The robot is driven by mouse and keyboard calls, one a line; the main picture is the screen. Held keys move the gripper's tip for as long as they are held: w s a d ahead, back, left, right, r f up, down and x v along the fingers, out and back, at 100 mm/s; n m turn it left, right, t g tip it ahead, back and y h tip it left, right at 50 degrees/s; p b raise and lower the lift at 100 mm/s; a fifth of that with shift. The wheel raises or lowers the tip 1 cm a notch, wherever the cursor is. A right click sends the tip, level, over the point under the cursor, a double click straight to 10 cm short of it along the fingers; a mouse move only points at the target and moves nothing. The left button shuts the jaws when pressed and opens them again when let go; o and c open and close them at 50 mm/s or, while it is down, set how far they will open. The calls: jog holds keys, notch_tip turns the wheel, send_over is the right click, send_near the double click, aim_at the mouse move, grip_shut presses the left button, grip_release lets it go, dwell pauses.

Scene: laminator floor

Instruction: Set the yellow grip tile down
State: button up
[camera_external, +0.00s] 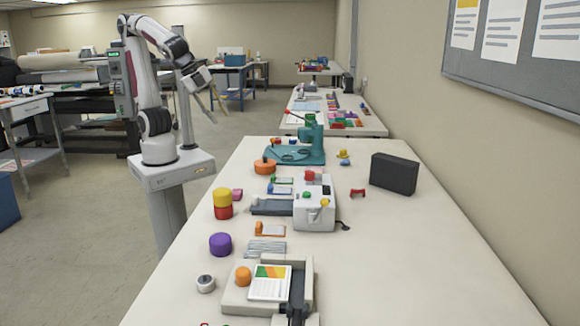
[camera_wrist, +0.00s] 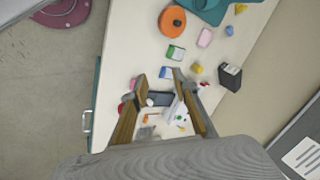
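My gripper (camera_external: 217,116) is raised at the left of the long table, in the air beyond its edge in the external view. In the wrist view its two fingers (camera_wrist: 160,77) stand apart with nothing seen held between them. I cannot tell which piece is the yellow grip tile. A yellow cylinder (camera_external: 222,196) sits on a red one. In the wrist view a small yellow piece (camera_wrist: 197,68) is beyond the right finger.
A teal press (camera_external: 310,157), white machine (camera_external: 314,214) and dark box (camera_external: 394,173) stand on the table. An orange roll (camera_external: 265,166), purple roll (camera_external: 220,244) and pale tray machine (camera_external: 240,298) line its left side. The table's right side (camera_external: 430,250) is clear.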

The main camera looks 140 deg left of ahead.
jog(key=s+d+n+t+h, duration=0.1)
jog(key=s+d+h, duration=0.1)
jog(key=d, duration=0.5)
jog(key=s+d+n+t+h, duration=0.1)
jog(key=s+d+h, duration=0.1)
jog(key=s+d, duration=0.2)
jog(key=d, duration=0.3)
jog(key=shift+s+d+f+h, duration=0.2)
jog(key=shift+s+h, duration=0.1)
jog(key=shift+h, duration=0.1)
